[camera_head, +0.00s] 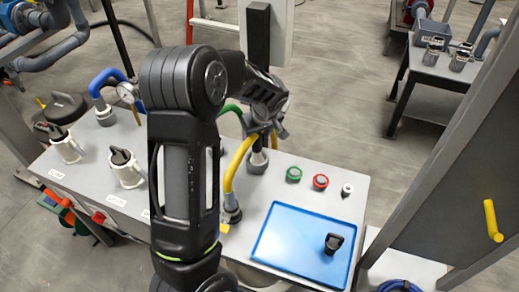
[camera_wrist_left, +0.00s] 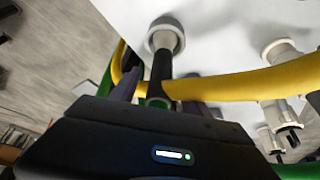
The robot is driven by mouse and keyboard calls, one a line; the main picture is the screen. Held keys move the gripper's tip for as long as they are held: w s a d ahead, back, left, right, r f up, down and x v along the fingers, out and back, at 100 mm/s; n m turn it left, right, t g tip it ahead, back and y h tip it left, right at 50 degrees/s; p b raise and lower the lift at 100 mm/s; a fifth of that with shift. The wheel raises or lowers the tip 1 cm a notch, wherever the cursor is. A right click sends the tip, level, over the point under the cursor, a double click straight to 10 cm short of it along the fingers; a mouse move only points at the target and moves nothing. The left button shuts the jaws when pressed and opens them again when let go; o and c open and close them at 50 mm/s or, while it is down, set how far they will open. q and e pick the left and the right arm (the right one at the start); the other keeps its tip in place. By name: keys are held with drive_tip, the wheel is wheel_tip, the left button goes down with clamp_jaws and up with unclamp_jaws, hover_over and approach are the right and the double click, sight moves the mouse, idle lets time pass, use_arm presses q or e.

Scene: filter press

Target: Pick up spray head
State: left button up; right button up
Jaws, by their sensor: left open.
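My left gripper (camera_head: 264,132) is open above the grey table, over a dark upright fitting with a pale round base (camera_head: 257,160). In the left wrist view, the fitting's dark stem (camera_wrist_left: 161,68) rises between my two fingers; I cannot tell if they touch it. Its pale round base (camera_wrist_left: 166,37) sits on the table. The yellow hose (camera_head: 240,160) curves past my fingers, and it also crosses the left wrist view (camera_wrist_left: 230,86). I cannot tell for sure which part is the spray head. A small black piece (camera_head: 333,243) lies on the blue tray. My right gripper is not in view.
The blue tray (camera_head: 290,242) lies at the table's right. Green (camera_head: 294,173) and red (camera_head: 320,181) buttons sit behind it. Two white-bodied fittings with black tops (camera_head: 125,168) stand at the left.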

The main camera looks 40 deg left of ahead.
use_arm(q)
clamp_jaws()
idle(0.6)
idle(0.8)
